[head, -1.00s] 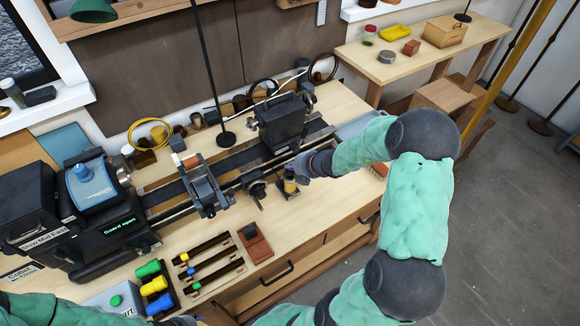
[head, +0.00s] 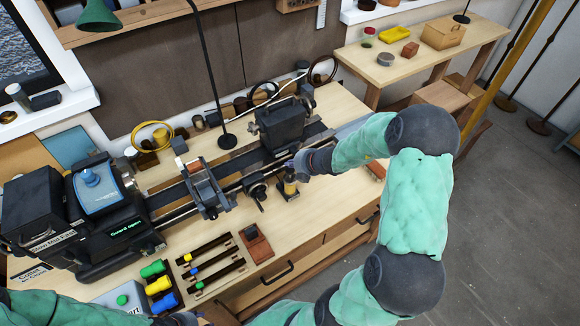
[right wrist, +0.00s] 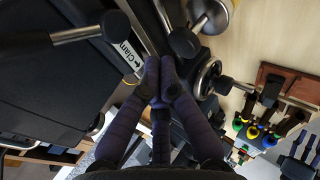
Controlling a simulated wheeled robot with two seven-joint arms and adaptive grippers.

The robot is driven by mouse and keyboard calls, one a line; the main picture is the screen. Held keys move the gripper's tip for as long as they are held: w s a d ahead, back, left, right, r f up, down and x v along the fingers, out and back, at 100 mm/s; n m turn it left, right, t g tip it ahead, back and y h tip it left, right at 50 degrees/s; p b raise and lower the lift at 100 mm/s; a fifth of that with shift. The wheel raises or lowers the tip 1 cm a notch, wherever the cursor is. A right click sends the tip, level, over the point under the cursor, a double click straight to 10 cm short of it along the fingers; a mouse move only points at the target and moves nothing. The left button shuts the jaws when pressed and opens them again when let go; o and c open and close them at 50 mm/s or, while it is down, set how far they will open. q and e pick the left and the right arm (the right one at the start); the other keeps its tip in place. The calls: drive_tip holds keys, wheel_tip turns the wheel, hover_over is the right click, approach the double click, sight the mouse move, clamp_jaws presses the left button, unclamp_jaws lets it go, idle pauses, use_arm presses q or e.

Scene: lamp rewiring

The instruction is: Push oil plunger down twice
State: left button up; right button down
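The small oiler with a yellow body (head: 291,188) stands on the bench in front of the lathe-like machine in the head view. My right gripper (head: 291,166) is just above it, over its top; I cannot tell whether they touch. In the right wrist view the dark fingers of my right gripper (right wrist: 160,72) are drawn together at their tips, with nothing seen between them. The oiler's plunger is hidden or too small to make out. My left gripper (head: 182,319) shows only partly at the bottom edge of the head view, its fingers unclear.
The machine (head: 205,190) with its dark block (head: 280,125) lies close behind the oiler. A handwheel (right wrist: 207,78) is beside my right fingers in the wrist view. A rack of tools (head: 210,263) and a red-brown holder (head: 255,243) stand at the front. Bench to the oiler's right front is clear.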

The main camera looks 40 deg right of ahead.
sight(292, 171)
idle(0.3)
wheel_tip(292, 171, up, 5)
drive_tip(key=p, duration=0.5)
drive_tip(key=shift+r, duration=0.15)
idle(1.8)
